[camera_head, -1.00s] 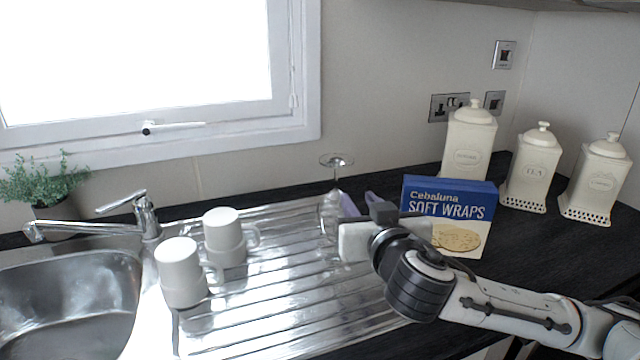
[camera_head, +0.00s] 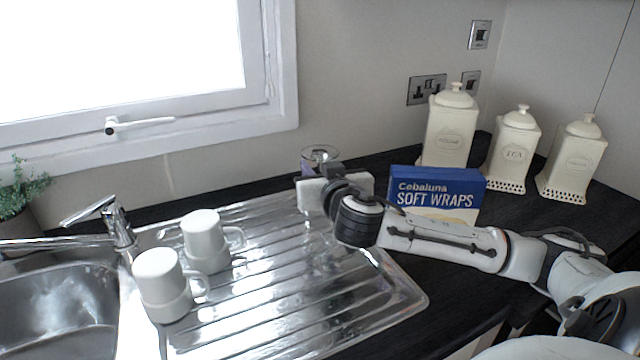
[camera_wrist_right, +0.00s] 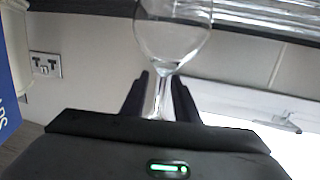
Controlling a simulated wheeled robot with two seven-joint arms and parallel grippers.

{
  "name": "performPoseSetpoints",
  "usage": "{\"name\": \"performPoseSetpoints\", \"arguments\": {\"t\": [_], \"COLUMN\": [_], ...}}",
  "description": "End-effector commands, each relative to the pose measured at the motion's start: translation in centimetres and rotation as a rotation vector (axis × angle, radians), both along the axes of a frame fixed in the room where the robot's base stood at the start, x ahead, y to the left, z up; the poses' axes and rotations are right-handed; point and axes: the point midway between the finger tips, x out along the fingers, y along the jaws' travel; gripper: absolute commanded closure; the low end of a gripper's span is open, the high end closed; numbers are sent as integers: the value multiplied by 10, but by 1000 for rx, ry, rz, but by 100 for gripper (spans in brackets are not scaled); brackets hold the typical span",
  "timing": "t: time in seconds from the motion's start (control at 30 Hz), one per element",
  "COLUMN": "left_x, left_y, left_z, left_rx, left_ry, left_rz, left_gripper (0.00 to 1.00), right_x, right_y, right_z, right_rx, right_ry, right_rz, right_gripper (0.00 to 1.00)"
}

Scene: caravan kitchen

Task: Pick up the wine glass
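The clear wine glass (camera_head: 320,151) stands upside down at the back edge of the drainer, its round foot on top. In the head view my right gripper (camera_head: 314,166) hides most of its stem and bowl. In the right wrist view the glass (camera_wrist_right: 172,38) appears with its bowl at the top of the picture. Its stem runs between the two dark fingers of my right gripper (camera_wrist_right: 160,86). The fingers look apart, one on each side of the stem; contact is not clear. My left gripper is not in view.
A blue Soft Wraps box (camera_head: 437,188) stands just right of my right wrist. Several cream canisters (camera_head: 450,128) are at the back right. The wall and window are close behind the glass.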

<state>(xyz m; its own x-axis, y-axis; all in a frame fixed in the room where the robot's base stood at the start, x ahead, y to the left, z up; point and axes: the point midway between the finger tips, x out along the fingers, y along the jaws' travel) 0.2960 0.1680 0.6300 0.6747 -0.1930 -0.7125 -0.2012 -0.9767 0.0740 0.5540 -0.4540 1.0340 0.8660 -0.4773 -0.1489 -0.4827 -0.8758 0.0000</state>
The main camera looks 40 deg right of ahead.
Motion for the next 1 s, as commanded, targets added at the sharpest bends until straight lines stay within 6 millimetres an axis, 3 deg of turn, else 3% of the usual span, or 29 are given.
{"name": "performPoseSetpoints", "arguments": {"t": [0.33, 0.5, 0.87, 1.0], "left_x": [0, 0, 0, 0], "left_y": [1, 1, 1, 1], "left_z": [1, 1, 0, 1], "left_rx": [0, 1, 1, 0], "left_ry": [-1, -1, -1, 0], "left_rz": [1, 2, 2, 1], "left_gripper": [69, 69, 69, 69], "right_x": [10, 9, 9, 10], "right_y": [-5, -4, -4, -4], "right_z": [-3, -3, 0, 15], "right_rx": [0, 1, 0, 1], "right_ry": [1, 1, -1, -6], "right_rz": [2, 2, 2, 0], "right_gripper": [72, 99, 100, 100]}}
